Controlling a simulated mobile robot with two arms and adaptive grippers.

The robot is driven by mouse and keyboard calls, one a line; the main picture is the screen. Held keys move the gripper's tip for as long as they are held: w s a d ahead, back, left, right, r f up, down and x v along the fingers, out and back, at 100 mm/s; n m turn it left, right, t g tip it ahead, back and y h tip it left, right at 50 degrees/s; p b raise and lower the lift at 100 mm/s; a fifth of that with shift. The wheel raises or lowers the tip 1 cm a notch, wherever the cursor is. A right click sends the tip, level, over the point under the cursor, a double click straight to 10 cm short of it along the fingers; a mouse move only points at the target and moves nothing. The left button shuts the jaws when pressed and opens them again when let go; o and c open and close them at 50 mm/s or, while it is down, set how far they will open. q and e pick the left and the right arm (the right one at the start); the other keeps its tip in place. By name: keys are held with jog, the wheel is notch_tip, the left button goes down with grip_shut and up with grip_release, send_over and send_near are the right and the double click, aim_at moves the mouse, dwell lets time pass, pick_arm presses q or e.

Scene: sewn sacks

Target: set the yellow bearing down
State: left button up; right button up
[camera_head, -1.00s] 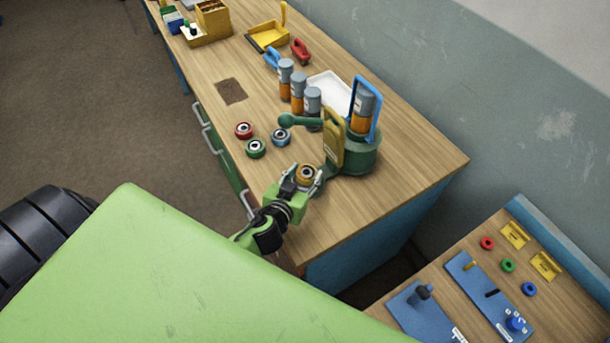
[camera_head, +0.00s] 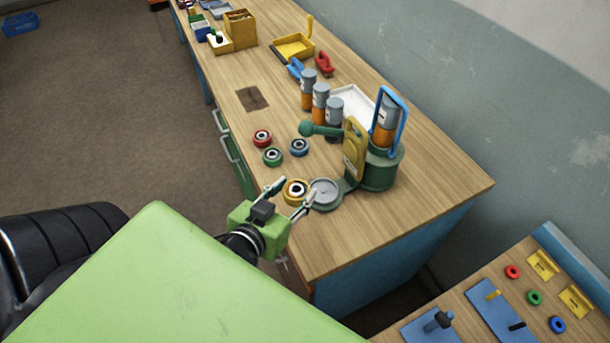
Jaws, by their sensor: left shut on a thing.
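The yellow bearing (camera_head: 295,190) is a ring with a white and dark centre. My left gripper (camera_head: 293,194) is shut on it, one finger at each side. It is just left of the round grey plate (camera_head: 325,193) of the green press (camera_head: 375,168); I cannot tell whether it touches the table or hangs above it. A red bearing (camera_head: 262,138), a green bearing (camera_head: 272,157) and a blue bearing (camera_head: 299,147) lie farther back on the wooden table (camera_head: 430,200). My right gripper is not in view.
Several grey-and-orange cylinders (camera_head: 320,103) and a white tray (camera_head: 352,103) stand behind the press. A blue-handled frame (camera_head: 391,105) is at the right. Red, green and blue rings lie on the second bench (camera_head: 470,320). Bare table lies in front of the press.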

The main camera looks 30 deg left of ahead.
pick_arm(q)
jog(key=shift+v, duration=1.1)
